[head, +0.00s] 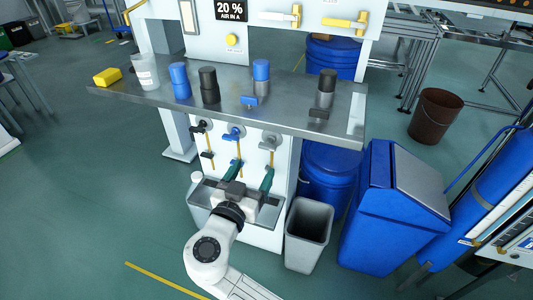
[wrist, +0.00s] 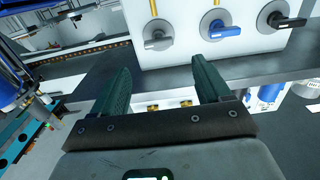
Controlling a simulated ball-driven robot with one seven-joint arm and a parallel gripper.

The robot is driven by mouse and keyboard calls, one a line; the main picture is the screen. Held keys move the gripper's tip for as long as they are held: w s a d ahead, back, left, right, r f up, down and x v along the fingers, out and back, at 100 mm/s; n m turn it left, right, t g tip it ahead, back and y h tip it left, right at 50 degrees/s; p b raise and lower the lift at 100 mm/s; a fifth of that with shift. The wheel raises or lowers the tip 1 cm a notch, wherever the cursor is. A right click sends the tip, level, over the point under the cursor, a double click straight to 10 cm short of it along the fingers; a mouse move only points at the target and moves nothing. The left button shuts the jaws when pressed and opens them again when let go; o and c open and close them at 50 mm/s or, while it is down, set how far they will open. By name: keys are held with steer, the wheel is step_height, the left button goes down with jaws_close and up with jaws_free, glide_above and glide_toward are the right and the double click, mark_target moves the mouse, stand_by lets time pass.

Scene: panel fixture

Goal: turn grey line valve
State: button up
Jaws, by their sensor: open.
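The grey valve (head: 270,140) is the rightmost of three valves on the white panel under the bench in the head view. In the wrist view the grey valve (wrist: 157,38) is a round grey base with a short grey handle, ahead of the space between my fingertips. The blue valve (wrist: 220,28) and the black-handled valve (wrist: 280,20) are to its right there. My gripper (head: 250,172), with two green fingers, is open and empty below the valves in the head view. It also shows in the wrist view (wrist: 160,68). No finger visibly touches the grey valve.
The metal bench (head: 130,90) overhangs the valves and holds a yellow block, a cup and several blue and dark cylinders. A grey bin (head: 309,235) and a blue bin (head: 375,220) stand right of my gripper. Open floor lies to the left.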

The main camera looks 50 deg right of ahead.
mark_target(266, 148)
steer(key=x, duration=1)
steer(key=shift+d+b, duration=0.35)
steer(key=shift+b, duration=0.05)
steer(key=c, duration=1)
steer(key=shift+o, duration=0.2)
